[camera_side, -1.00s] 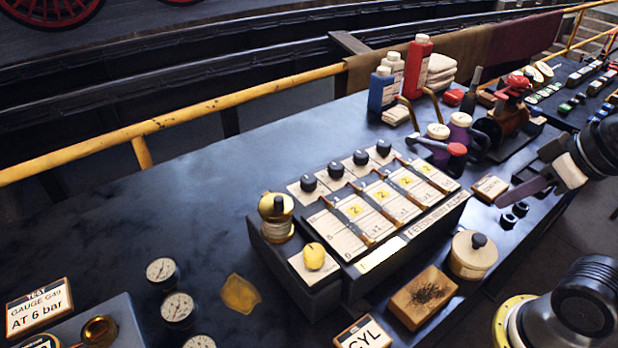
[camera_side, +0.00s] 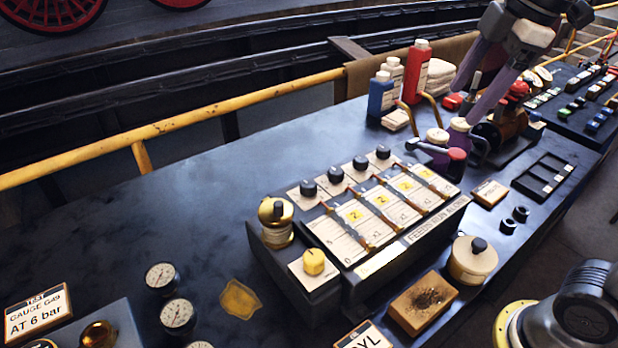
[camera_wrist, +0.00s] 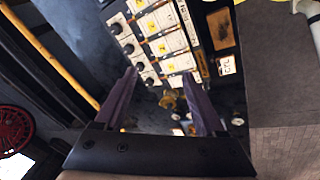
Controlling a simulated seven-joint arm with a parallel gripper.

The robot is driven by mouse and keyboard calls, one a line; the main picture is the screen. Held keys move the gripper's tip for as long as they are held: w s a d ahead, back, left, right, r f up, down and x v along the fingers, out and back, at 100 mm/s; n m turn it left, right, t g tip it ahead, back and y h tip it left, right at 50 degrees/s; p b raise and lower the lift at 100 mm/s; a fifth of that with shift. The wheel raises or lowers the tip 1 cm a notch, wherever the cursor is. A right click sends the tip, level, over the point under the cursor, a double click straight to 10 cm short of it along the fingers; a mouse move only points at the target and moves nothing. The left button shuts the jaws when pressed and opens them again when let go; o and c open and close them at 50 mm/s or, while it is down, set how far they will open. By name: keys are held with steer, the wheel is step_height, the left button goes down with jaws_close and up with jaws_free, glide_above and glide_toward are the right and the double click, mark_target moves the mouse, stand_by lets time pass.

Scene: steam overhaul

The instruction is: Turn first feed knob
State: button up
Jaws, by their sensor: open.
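The feed panel (camera_side: 405,262) is a dark box with several white cards, yellow number tags and brass strips. A row of black knobs runs along its back edge. The leftmost feed knob (camera_side: 308,188) is upright on its white plate. In the wrist view that knob (camera_wrist: 148,82) seems to be the lowest of the row, close to the left finger in the picture.
Blue bottle (camera_side: 381,92) and red bottle (camera_side: 419,70) stand behind the panel. A yellow knob (camera_side: 314,262) and brass fitting (camera_side: 276,220) sit at its left end. A red-handled lever (camera_side: 456,155) is at its right.

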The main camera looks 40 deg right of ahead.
steer(key=w+a+r+n+g, duration=0.1)
steer(key=w+a+n, duration=0.2)
steer(key=w, duration=0.3)
steer(key=n+g, duration=0.3)
steer(key=n, duration=0.1)
glide_above(309, 183)
step_height(309, 183, down, 10)
step_height(309, 183, down, 13)
steer(key=shift+f, duration=0.15)
jaws_close()
